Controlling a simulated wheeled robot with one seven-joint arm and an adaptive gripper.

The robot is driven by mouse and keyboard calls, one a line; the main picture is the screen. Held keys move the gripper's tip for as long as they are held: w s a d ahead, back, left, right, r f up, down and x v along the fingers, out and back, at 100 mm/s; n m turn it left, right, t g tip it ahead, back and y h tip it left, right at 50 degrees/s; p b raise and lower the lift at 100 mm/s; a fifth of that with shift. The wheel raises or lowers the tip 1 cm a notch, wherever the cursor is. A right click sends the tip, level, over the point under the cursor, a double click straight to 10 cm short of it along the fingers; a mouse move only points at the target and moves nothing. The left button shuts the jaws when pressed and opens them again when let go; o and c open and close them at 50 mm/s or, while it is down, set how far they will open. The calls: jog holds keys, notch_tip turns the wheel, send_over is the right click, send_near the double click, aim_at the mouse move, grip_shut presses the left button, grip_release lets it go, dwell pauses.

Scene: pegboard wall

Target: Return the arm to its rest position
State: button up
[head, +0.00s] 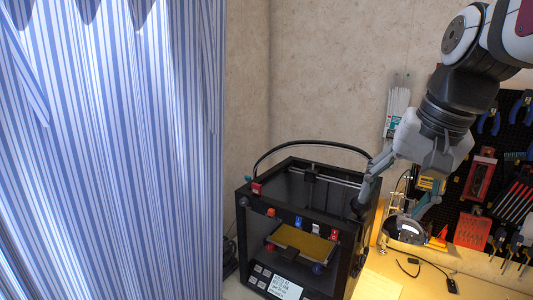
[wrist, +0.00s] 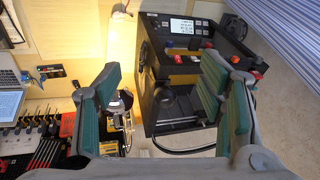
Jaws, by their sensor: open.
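My gripper (head: 394,198) hangs from my arm at the right of the head view, with its fingers spread and pointing down. It is beside the right side of the black 3D printer (head: 262,246). In the wrist view my gripper (wrist: 165,95) shows its two green-padded fingers wide apart with nothing held between them. The printer (wrist: 150,120) lies beyond them in that view. From these views I cannot tell whether a finger touches the printer's frame.
A blue striped curtain (head: 115,150) fills the left. A black pegboard (head: 512,105) with tools is at the right. A lamp (head: 405,229) and cables stand on the lit bench (head: 420,287) beside the printer. A laptop (wrist: 10,90) shows in the wrist view.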

jog(key=s+a+f+n+t+h, duration=0.1)
jog(key=s+f+n, duration=0.4)
jog(key=s, duration=0.7)
jog(key=shift+a+f+t+b, duration=0.25)
jog(key=shift+f+t+b, duration=0.2)
jog(key=shift+f, duration=0.25)
